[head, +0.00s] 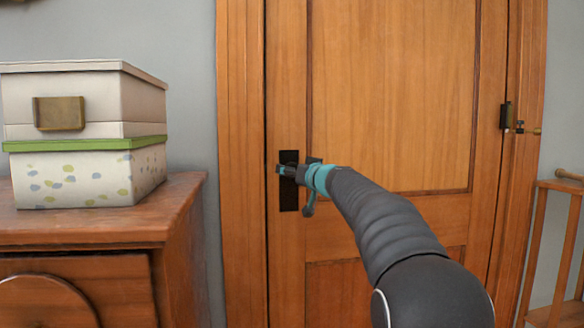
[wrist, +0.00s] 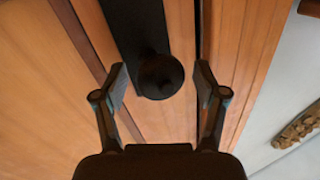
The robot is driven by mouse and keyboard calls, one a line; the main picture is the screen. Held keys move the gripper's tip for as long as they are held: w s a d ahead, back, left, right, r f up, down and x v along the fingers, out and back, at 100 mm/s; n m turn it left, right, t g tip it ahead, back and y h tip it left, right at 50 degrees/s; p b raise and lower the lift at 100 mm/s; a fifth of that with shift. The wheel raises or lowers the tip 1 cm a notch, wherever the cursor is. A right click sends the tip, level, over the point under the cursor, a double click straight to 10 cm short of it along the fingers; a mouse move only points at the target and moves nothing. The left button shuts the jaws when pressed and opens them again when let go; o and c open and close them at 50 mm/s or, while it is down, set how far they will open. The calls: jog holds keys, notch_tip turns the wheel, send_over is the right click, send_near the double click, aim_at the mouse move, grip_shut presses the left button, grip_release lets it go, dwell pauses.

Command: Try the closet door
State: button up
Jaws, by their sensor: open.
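The closet door (head: 395,90) is orange-brown panelled wood and looks closed in its frame. In the wrist view, a dark round knob (wrist: 158,75) stands out from the black plate (wrist: 135,25). My gripper's fingers (wrist: 161,80) are open, one on each side of the knob, with visible gaps. I cannot tell how deep the knob sits between them. At the door's right edge are a dark fitting (head: 505,116) and a small brass bolt-like piece (head: 529,130) reaching onto the frame.
A wooden dresser (head: 185,220) stands close on the left. On it, a cream box (head: 105,100) is stacked on a spotted box (head: 100,178) with a green lid. A wooden railing (head: 548,240) stands at the right, beside the door frame (head: 240,150).

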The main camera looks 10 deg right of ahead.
jog(key=shift+w+a, duration=0.1)
jog(key=shift+w, duration=0.15)
grip_shut()
